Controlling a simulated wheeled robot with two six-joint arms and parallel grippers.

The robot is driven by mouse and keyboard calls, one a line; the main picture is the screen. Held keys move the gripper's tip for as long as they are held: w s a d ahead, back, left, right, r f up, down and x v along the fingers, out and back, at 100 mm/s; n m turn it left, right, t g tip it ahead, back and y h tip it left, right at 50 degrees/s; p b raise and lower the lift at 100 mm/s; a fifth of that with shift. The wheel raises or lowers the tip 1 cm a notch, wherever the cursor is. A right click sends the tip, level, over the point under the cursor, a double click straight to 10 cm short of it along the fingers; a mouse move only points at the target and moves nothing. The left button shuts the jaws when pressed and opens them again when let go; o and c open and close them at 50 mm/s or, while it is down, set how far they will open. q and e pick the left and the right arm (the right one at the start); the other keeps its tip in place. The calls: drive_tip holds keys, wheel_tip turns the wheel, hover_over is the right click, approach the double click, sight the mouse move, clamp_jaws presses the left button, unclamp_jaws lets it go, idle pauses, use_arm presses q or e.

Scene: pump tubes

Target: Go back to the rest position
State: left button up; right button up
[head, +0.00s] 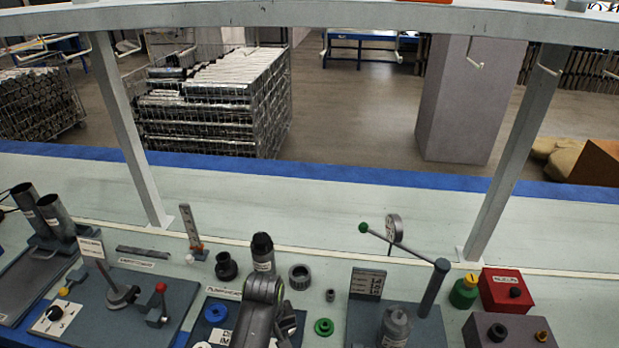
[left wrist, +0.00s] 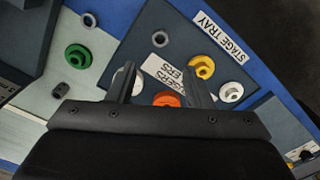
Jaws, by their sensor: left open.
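In the left wrist view my left gripper (left wrist: 160,76) is open, its two fingers spread over a dark stage tray (left wrist: 152,30). An orange part (left wrist: 168,99) shows between the fingers, low in the picture; I cannot tell how far below them it is. A white part (left wrist: 132,78) is partly hidden by one finger. A yellow part (left wrist: 201,67) and another white part (left wrist: 231,92) lie beside the other finger. Nothing is seen held. In the head view a grey arm link of mine stands at bottom centre; the fingertips are not clear there. My right gripper is not in view.
A green ring (head: 323,327), a grey ring (head: 299,277) and an upright dark tube (head: 263,252) stand near my arm. A green-knobbed lever (head: 404,245) and a red box (head: 506,291) are to the right. The pale table strip (head: 330,215) behind is clear between two frame posts.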

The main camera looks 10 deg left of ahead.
use_arm(q)
drive_tip(key=s+a+m+t+y, duration=0.1)
drive_tip(key=s+a+m+t, duration=0.1)
drive_tip(key=s+a, duration=1.05)
drive_tip(key=s+a+r+m+t, duration=0.1)
drive_tip(key=s+a+r+m, duration=0.15)
drive_tip(key=s, duration=0.25)
drive_tip(key=s+a+r+m+t, duration=0.1)
drive_tip(key=s+a+r, duration=0.1)
drive_tip(key=s+r, duration=0.3)
wheel_tip(320, 180, down, 25)
drive_tip(key=a+g, duration=0.2)
drive_tip(key=s+d+f, duration=0.2)
drive_tip(key=s+f, duration=1.4)
drive_tip(key=f, duration=0.1)
drive_tip(key=shift+g, duration=0.4)
